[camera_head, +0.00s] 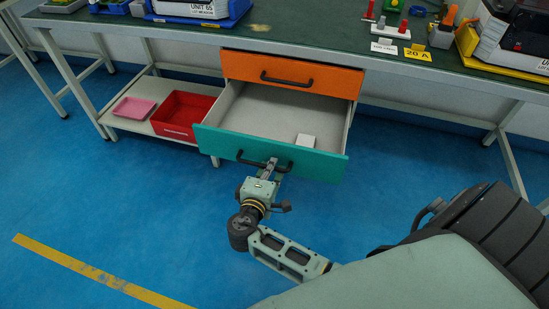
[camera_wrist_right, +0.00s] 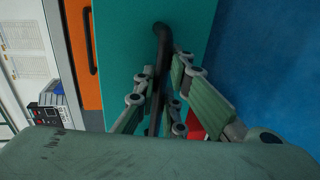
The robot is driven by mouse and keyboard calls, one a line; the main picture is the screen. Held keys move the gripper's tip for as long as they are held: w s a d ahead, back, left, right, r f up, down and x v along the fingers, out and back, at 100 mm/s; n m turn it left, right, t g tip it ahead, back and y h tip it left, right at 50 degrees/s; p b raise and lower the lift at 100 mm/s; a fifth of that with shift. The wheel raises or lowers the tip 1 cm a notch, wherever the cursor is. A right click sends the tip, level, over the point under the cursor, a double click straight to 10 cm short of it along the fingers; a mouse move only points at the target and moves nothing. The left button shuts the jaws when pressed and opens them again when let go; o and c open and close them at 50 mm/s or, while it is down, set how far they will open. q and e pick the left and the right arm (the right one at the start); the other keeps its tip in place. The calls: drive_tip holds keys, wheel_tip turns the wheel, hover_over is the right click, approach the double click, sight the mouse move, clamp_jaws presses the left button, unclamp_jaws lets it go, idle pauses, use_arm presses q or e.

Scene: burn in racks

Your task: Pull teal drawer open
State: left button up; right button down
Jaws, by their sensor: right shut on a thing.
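The teal drawer (camera_head: 221,143) hangs under the workbench and stands pulled out. Its open top shows a pale interior with a small white block (camera_head: 306,140) inside. A black bar handle (camera_head: 244,158) runs across its front. In the right wrist view the fingers (camera_wrist_right: 165,85) close around the black handle (camera_wrist_right: 161,45), with the teal front (camera_wrist_right: 122,50) behind. The gripper hides part of the handle. My left gripper is not in view.
A shut orange drawer (camera_head: 330,81) sits directly above. A red bin (camera_head: 181,113) and a pink tray (camera_head: 134,108) rest on a low shelf to the left. The green-topped workbench (camera_head: 300,35) carries devices. Blue floor in front is clear, with a yellow line (camera_head: 95,272).

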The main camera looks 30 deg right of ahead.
drive_tip(key=shift+s+a, duration=0.15)
drive_tip(key=c, duration=2.1)
unclamp_jaws()
drive_tip(key=v, duration=1.2)
drive_tip(key=shift+f, duration=0.1)
